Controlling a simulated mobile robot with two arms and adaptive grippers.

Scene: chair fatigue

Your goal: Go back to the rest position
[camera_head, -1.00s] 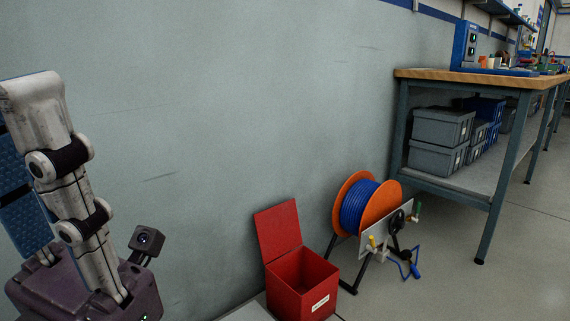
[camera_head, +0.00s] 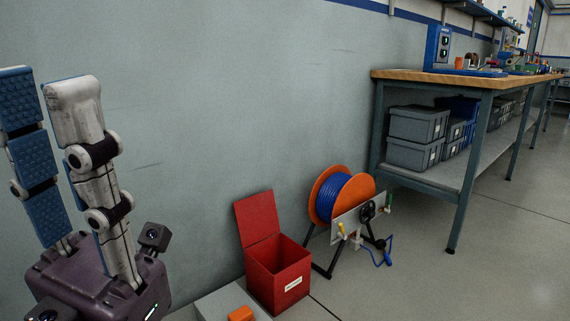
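My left gripper (camera_head: 44,86) stands at the left of the head view, its fingers pointing up. One finger shows its blue ribbed pads and the other shows its white, worn back. The fingertips are apart and I see nothing held between them. The purple-brown palm housing carries small black cameras. My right gripper is not in view.
An open red box (camera_head: 279,279) stands on the floor by the wall, beside a grey surface (camera_head: 212,306) with an orange piece (camera_head: 241,314). An orange reel of blue cable (camera_head: 342,197) stands right of it. A workbench (camera_head: 420,80) holds grey bins (camera_head: 415,125) below. Floor at right is clear.

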